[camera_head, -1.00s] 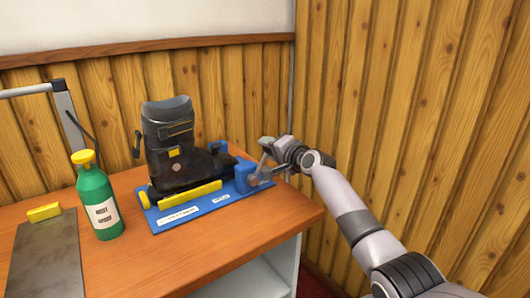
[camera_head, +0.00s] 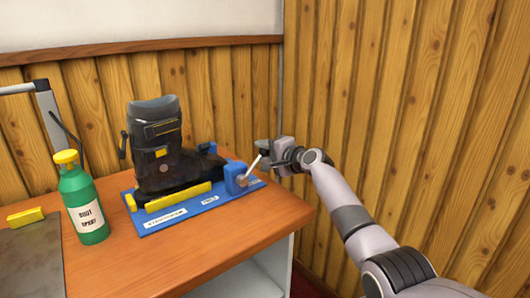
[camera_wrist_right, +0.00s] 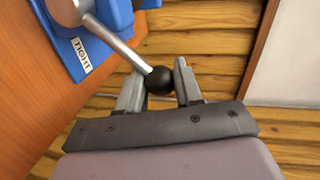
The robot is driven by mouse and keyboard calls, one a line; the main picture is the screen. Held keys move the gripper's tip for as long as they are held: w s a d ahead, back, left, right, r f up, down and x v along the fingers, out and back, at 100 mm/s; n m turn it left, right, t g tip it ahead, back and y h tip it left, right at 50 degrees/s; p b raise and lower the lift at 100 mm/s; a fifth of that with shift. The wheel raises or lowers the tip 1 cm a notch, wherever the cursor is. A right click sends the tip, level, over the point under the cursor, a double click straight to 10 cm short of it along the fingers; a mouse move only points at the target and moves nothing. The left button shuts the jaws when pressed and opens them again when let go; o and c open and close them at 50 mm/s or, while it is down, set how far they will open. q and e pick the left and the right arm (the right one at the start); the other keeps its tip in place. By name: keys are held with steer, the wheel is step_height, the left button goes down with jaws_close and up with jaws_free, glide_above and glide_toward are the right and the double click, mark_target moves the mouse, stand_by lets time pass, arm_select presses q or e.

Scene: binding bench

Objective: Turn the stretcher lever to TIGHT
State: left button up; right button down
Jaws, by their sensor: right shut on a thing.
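A dark ski boot (camera_head: 160,150) stands on a blue stretcher base (camera_head: 150,222) on the bench. A blue block (camera_head: 235,178) at the base's right end carries the silver stretcher lever (camera_head: 252,170), which tilts up to the right. In the right wrist view the lever (camera_wrist_right: 118,45) ends in a black ball knob (camera_wrist_right: 159,80). My right gripper (camera_head: 267,154) is shut on that knob, which sits between its fingers (camera_wrist_right: 158,84). A white TIGHT label (camera_wrist_right: 82,57) lies on the blue base beside the lever's pivot. My left gripper is not in view.
A green spray bottle (camera_head: 83,205) with a yellow cap stands left of the base. A grey plate (camera_head: 30,262) and a yellow block (camera_head: 25,217) lie at the left. The wooden wall (camera_head: 400,110) is close behind my right arm. The bench front is clear.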

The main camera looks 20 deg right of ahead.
steer(key=c, duration=0.8)
jaws_free()
steer(key=shift+a, duration=0.35)
steer(key=shift+d, duration=0.1)
steer(key=shift+s+d+r, duration=0.1)
steer(key=shift+p+v, duration=0.6)
steer(key=shift+v, duration=0.6)
steer(key=shift+p+v, duration=0.3)
steer(key=shift+v, duration=1.9)
